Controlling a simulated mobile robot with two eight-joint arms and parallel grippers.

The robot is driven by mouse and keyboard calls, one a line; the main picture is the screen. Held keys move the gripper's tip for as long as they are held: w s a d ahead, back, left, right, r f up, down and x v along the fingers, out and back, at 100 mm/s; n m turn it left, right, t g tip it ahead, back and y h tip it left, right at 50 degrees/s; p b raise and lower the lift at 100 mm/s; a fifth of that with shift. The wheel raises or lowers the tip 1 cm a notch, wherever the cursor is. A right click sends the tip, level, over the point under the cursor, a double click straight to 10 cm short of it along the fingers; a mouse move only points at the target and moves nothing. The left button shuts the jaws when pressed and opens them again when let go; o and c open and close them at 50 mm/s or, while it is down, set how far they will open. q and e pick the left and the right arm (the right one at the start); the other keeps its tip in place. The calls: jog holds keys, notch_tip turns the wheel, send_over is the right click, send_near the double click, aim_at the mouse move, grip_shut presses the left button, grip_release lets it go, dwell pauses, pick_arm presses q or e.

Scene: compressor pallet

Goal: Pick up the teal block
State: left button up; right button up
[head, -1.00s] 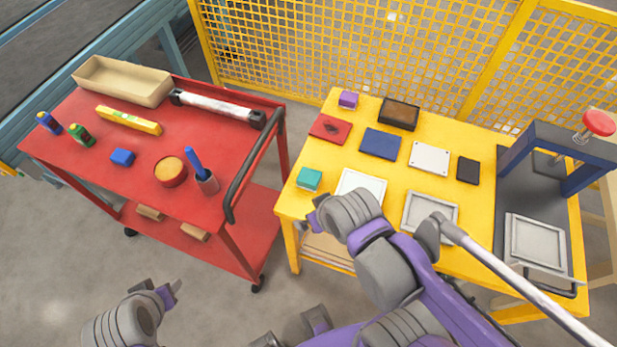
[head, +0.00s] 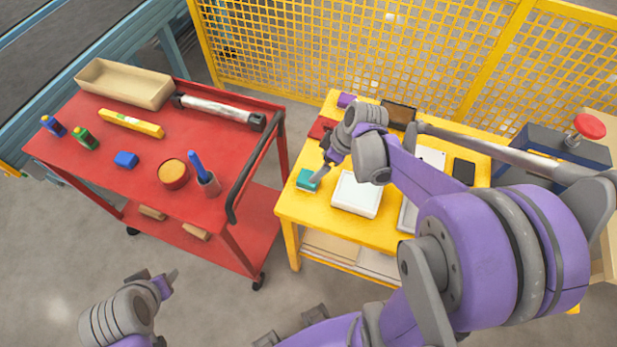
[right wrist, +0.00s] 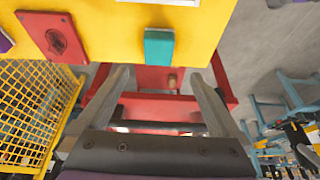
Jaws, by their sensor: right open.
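The teal block (head: 308,180) sits at the near left corner of the yellow table (head: 300,208). My right gripper (head: 323,166) is just above and beside it in the head view. In the right wrist view the teal block (right wrist: 159,48) lies ahead of the open fingers (right wrist: 158,76), roughly centred but not between them. Nothing is held in the right gripper. My left gripper (head: 170,284) hangs low over the floor at the lower left, and its jaw opening is not clear.
A white tray (head: 357,194) lies right of the block. A red piece (head: 321,127), a dark box (head: 399,114) and a purple block (head: 346,100) are farther back. The red cart (head: 90,165) stands to the left, with its handle (head: 248,180) near the table. A yellow mesh fence (head: 370,50) closes the back.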

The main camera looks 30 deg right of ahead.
send_over(309, 177)
jog(key=s+d, duration=0.1)
jog(key=s, duration=0.1)
jog(key=f, duration=0.5)
jog(key=shift+w+d+b, duration=0.15)
jog(key=shift+w+b, duration=0.1)
jog(key=shift+b, duration=0.1)
jog(key=shift+x, duration=2.9)
jog(key=shift+s, duration=0.1)
jog(key=shift+c, duration=0.3)
grip_shut()
notch_tip(309, 177, up, 10)
jog(key=shift+r+p, duration=0.1)
jog(key=shift+p, duration=0.4)
